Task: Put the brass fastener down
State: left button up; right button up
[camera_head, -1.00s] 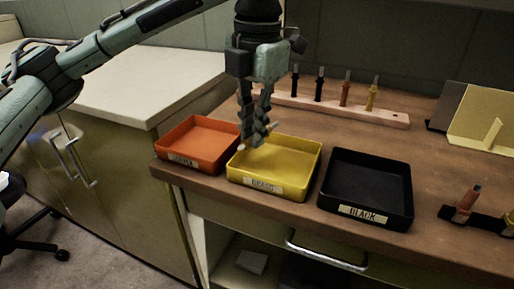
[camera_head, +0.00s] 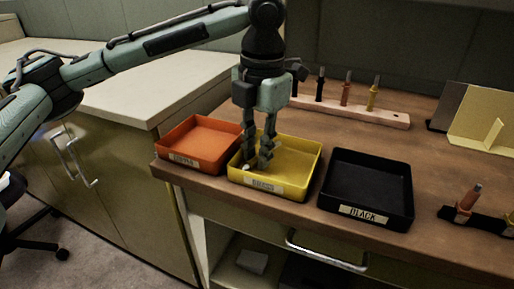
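My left gripper (camera_head: 257,168) points straight down into the yellow tray labelled BRASS (camera_head: 300,160). Its two fingers stand apart with yellow showing between them, and the tips are low inside the tray, near its front left part. A small pale spot (camera_head: 246,169) shows by the left fingertip. It may be the end of the brass fastener, but it is too small to be sure. The rest of the fastener is hidden or cannot be made out. My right gripper is not in view.
An orange tray (camera_head: 198,138) stands left of the yellow one, and a black tray labelled BLACK (camera_head: 368,188) stands right. Behind is a wooden rack (camera_head: 390,117) with several upright fasteners. More fasteners (camera_head: 466,203) stand in a dark holder at right.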

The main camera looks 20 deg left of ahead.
pick_arm(q)
notch_tip(320, 180, up, 12)
jog(key=shift+d+r, duration=0.15)
jog(key=shift+d, duration=0.2)
jog(key=shift+s, duration=0.1)
dwell(0.4)
